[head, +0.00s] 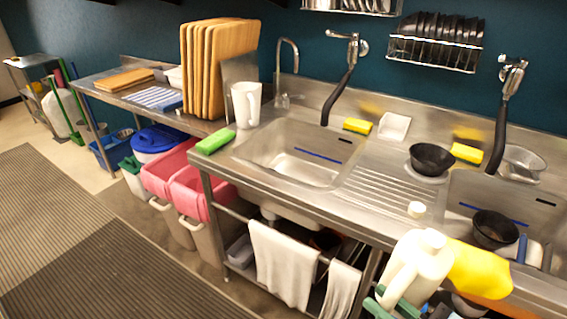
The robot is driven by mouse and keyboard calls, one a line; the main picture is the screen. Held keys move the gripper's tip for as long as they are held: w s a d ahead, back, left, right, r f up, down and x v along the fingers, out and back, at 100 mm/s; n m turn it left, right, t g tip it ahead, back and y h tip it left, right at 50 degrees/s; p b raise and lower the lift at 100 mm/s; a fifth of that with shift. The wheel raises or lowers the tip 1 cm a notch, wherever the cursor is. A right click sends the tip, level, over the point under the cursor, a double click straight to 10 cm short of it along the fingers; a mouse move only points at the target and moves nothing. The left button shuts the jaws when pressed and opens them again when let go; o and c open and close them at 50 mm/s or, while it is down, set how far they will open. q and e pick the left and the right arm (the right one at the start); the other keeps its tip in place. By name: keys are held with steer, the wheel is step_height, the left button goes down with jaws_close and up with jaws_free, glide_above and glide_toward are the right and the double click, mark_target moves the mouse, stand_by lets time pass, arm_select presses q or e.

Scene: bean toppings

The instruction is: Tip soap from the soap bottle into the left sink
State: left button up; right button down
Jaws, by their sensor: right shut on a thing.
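The soap bottle, a white jug (418,268), is at the lower right, in front of the sink counter's front edge. It appears tilted, with its upper part toward the counter. My right gripper (393,298), with green fingers, is shut on the bottle near its lower left side; the frame's bottom edge cuts the gripper off. The left sink (290,168) is a steel basin in the middle of the counter, up and left of the bottle. A blue line runs along its inside wall. My left gripper is not in view.
A small white cap (416,210) sits on the drainboard between the sinks. A black bowl (432,160) stands behind it, and another (493,229) is in the right sink. A green sponge (215,141) and white pitcher (246,104) are left of the left sink. Yellow material (480,270) is beside the bottle.

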steer(key=w+d+f+m+t+h, duration=0.1)
steer(key=m+h, duration=0.1)
steer(key=h, duration=0.1)
steer(key=w+d+m+t+h, duration=0.1)
steer(key=w+m+h, duration=0.1)
steer(key=w+d+f+m+t+h, duration=0.1)
steer(key=w+d+m+h, duration=0.1)
steer(key=h, duration=0.1)
steer(key=shift+w+f+t+h, duration=0.25)
steer(key=shift+f+t+h, duration=0.05)
steer(key=shift+w+d+f+m+h, duration=0.1)
steer(key=shift+d+f+m+h, duration=0.1)
steer(key=shift+m+h, duration=0.35)
steer(key=shift+w+d+f+m+h, duration=0.15)
steer(key=shift+m+h, duration=0.2)
steer(key=shift+h, duration=0.4)
